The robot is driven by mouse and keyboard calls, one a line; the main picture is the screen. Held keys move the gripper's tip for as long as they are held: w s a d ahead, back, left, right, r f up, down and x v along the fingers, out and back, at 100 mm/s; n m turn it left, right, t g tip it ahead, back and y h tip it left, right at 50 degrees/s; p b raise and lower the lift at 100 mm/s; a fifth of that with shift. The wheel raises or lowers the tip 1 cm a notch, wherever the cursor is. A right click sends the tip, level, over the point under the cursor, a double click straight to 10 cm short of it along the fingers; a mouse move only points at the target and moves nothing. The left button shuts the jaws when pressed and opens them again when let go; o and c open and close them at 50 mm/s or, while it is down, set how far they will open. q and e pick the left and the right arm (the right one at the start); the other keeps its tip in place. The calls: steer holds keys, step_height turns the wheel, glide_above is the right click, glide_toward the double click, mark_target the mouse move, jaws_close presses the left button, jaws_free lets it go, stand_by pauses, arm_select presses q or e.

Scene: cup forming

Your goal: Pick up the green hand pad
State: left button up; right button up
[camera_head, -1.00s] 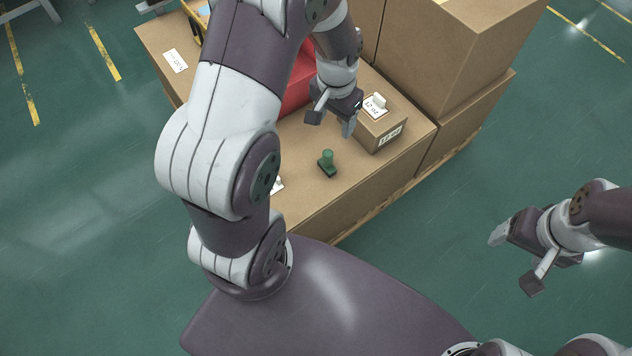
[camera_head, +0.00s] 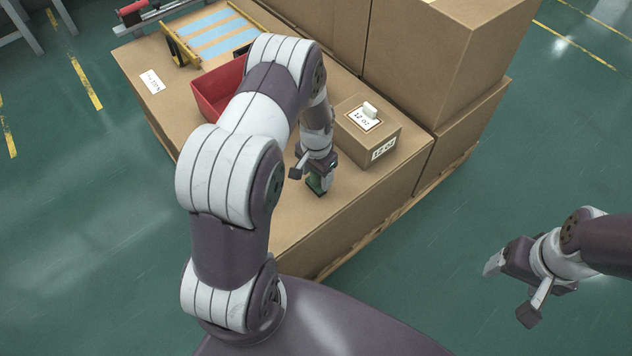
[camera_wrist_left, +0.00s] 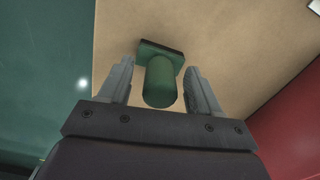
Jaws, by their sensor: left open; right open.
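The green hand pad (camera_head: 316,184) stands on the brown cardboard surface (camera_head: 345,212), with a round knob on a dark green rectangular base. In the head view my left gripper (camera_head: 311,182) is over it and partly hides it. In the left wrist view the green hand pad (camera_wrist_left: 160,78) shows its knob between the two open fingers of my left gripper (camera_wrist_left: 160,85), with a gap on each side. My right gripper (camera_head: 507,290) is open and empty at the right, over the floor and away from the cardboard surface.
A red bin (camera_head: 218,92) stands behind my left arm and shows at the right of the wrist view. Tall cartons (camera_head: 440,60) stand behind. The front surface is clear.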

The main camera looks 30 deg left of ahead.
arm_select(q)
steer(key=shift+r, duration=0.1)
steer(key=shift+c, duration=0.3)
jaws_close()
step_height(320, 180, up, 4)
steer(key=shift+p, duration=0.8)
steer(key=w+d+r+p, duration=0.1)
steer(key=w+d+r, duration=0.2)
steer(key=d+r, duration=0.4)
steer(key=d, duration=0.4)
steer(key=shift+w+p, duration=0.3)
steer(key=shift+p, duration=0.1)
